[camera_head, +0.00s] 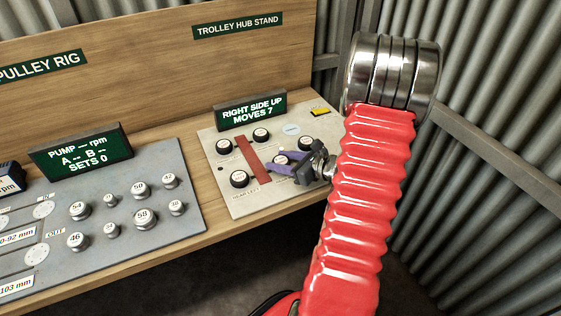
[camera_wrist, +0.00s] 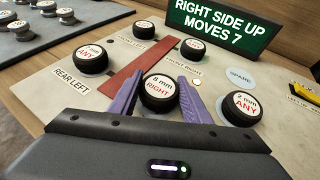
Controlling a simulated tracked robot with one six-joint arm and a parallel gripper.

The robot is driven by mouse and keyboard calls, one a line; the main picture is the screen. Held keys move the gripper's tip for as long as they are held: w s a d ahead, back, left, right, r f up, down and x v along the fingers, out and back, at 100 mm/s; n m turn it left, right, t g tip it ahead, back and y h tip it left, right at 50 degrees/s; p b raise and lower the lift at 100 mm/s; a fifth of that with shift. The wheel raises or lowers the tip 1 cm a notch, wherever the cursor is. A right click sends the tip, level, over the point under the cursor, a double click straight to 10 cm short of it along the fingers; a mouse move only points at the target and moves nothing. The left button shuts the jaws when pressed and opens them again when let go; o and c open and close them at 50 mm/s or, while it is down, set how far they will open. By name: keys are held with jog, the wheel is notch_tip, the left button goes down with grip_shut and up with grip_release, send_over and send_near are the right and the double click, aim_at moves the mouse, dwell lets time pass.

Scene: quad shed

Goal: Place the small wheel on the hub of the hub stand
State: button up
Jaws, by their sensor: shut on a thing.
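My gripper (camera_head: 283,164) has purple fingers, which also show in the wrist view (camera_wrist: 160,80). They are shut on a small black wheel (camera_wrist: 158,92) with a white face marked "8 mm RIGHT". It sits low over the grey plate of the hub stand (camera_head: 218,128); I cannot tell whether it touches it. Similar wheels stand on the plate: one (camera_wrist: 90,58) by the "REAR LEFT" label, one (camera_wrist: 146,30) at the far left corner, one (camera_wrist: 193,49) near "FRONT RIGHT", and one marked "2 mm ANY" (camera_wrist: 240,107). Any hub under the held wheel is hidden.
A red bar (camera_head: 252,158) crosses the plate left of the held wheel. A bare pale disc (camera_wrist: 240,77) is marked "SPARE". A green sign (camera_head: 251,110) reading "RIGHT SIDE UP MOVES 7" stands behind. A yellow piece (camera_head: 320,111) lies at the back right. A pulley panel (camera_head: 180,205) is to the left.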

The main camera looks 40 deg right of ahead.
jog(key=shift+f, duration=0.2)
jog(key=o, duration=1)
jog(key=shift+o, duration=0.2)
jog(key=v, duration=1.2)
jog(key=shift+r, duration=0.1)
